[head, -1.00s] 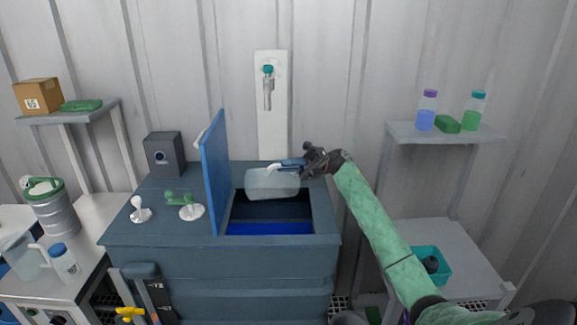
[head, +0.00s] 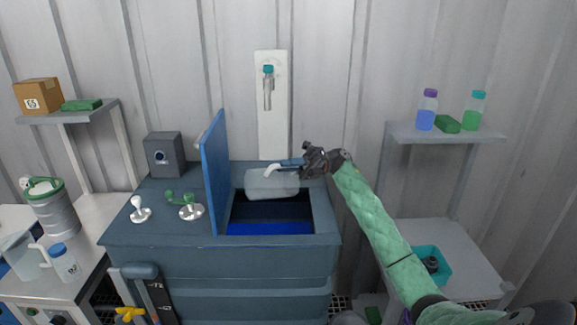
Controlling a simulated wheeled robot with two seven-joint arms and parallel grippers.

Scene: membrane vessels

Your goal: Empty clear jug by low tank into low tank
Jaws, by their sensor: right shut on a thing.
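The low tank (head: 180,238) is a dark blue cabinet with a square opening in its top. Its blue lid (head: 214,175) stands upright at the left of the opening, and deep blue shows inside. My right gripper (head: 296,165) is shut on the clear jug (head: 270,184), at the jug's right side. The jug is translucent and lies tilted on its side over the back of the opening. I cannot tell whether liquid is in it or flowing out. My left gripper is not in view.
White and green fittings (head: 189,206) and a grey box (head: 164,154) stand on the tank top left of the lid. Another clear jug (head: 22,256) and a blue-capped bottle (head: 64,262) stand at the left. A shelf (head: 445,134) holds bottles at right.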

